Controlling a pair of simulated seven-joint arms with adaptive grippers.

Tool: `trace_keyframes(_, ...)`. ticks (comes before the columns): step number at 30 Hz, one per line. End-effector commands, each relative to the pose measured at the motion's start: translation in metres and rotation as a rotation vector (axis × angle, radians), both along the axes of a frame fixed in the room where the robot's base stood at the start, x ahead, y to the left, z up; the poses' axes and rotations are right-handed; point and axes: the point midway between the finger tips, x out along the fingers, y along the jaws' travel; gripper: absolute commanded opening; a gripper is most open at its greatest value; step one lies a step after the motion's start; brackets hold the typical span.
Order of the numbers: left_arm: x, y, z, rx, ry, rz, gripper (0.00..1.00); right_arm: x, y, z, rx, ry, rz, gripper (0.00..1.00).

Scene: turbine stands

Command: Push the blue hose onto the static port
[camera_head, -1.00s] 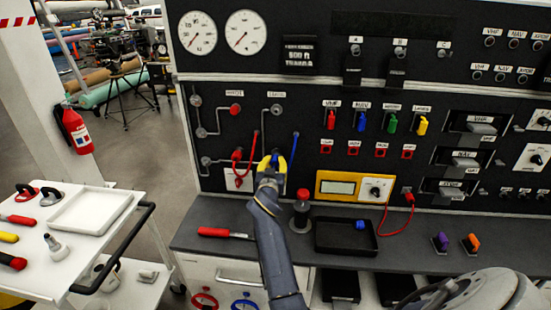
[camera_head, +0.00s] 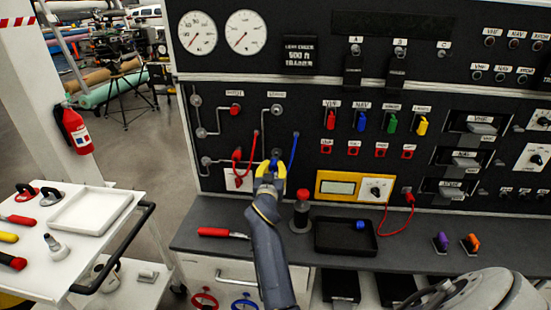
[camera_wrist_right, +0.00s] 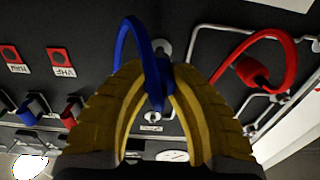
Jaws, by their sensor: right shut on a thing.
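The blue hose (camera_head: 294,152) hangs from the panel and curves down to my right gripper (camera_head: 272,166). The gripper's yellow fingers are shut on the hose's end. In the right wrist view the blue hose (camera_wrist_right: 128,50) arches over, and its end sits between the fingers (camera_wrist_right: 160,85). The static port, a small silver fitting (camera_head: 275,152), is just above the fingertips in the head view. A silver fitting also shows beside the hose in the right wrist view (camera_wrist_right: 164,48). I cannot tell whether the hose end is on it. My left gripper is not in view.
A red hose (camera_head: 236,158) loops at the left, close to my right gripper. Below are a red-capped post (camera_head: 302,206), a black tray (camera_head: 318,236) and a red-handled tool (camera_head: 213,232) on the bench. A yellow meter (camera_head: 340,187) sits to the right.

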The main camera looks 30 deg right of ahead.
Motion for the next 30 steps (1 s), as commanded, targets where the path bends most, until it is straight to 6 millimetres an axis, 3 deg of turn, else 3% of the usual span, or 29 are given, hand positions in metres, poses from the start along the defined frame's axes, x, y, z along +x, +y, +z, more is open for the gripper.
trace_keyframes(5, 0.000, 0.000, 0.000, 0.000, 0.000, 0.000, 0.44, 0.002, 0.000, 0.005, 0.020, -0.019, 0.000, 0.00)
trace_keyframes(8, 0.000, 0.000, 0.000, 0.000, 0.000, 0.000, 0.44, 0.008, 0.002, 0.022, 0.048, -0.047, 0.002, 0.00)
trace_keyframes(16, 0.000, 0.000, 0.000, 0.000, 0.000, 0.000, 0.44, 0.011, 0.011, 0.109, 0.118, -0.110, -0.001, 0.00)
trace_keyframes(24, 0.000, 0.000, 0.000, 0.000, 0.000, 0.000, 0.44, -0.010, 0.018, 0.180, 0.194, -0.170, -0.002, 0.00)
trace_keyframes(30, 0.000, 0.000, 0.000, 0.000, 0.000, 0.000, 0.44, -0.023, 0.020, 0.177, 0.271, -0.224, 0.001, 0.00)
